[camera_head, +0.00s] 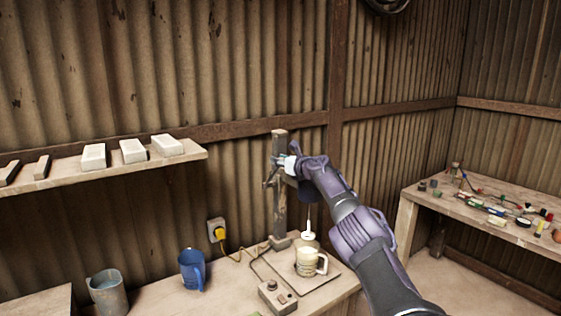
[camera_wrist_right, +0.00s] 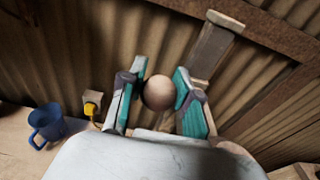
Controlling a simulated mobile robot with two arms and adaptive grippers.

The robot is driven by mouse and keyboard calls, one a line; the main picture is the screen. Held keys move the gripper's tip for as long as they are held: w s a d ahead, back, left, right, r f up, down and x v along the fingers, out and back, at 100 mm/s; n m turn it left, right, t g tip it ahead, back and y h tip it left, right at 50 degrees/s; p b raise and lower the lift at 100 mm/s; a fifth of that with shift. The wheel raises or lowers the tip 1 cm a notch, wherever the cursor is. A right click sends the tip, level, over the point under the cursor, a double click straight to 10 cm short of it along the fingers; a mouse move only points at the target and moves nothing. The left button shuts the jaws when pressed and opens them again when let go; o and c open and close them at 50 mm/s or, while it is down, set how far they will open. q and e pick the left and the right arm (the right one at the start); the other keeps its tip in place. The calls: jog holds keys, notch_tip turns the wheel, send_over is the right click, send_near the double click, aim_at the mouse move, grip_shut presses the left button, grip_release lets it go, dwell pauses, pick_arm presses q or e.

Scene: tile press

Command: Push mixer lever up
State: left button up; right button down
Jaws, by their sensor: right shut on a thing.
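The mixer (camera_head: 281,215) has an upright wooden post on the workbench against the corrugated wall. My right gripper (camera_head: 281,170) is at the upper part of this post, and my arm covers much of the mixer's head. In the right wrist view, a round wooden knob (camera_wrist_right: 158,92), which looks like the end of the mixer lever, sits between the teal finger pads of my right gripper (camera_wrist_right: 157,100). The gripper is shut on it. The lever's shaft is hidden. A thin rod with a white tip (camera_head: 308,235) hangs above a cream mug (camera_head: 306,263). My left gripper is not in view.
A blue mug (camera_head: 192,269) and a grey mug (camera_head: 107,294) stand left on the bench. A yellow plug (camera_head: 219,232) with its cable and a small control box (camera_head: 276,297) are near the mixer. A shelf (camera_head: 190,153) holds pale blocks. A cluttered table (camera_head: 411,205) stands right.

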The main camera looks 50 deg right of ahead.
jog(key=c, duration=1.1)
grip_release()
jog(key=shift+f, duration=0.25)
jog(key=shift+w, duration=0.15)
jog(key=shift+s+d+r, duration=0.15)
jog(key=shift+s, duration=0.25)
jog(key=shift+s+d+r, duration=0.1)
jog(key=shift+s, duration=0.3)
jog(key=shift+s+a, duration=0.25)
jog(key=shift+s, duration=0.2)
jog(key=v, duration=0.9)
jog(key=shift+s+a, duration=0.2)
jog(key=shift+a, duration=0.15)
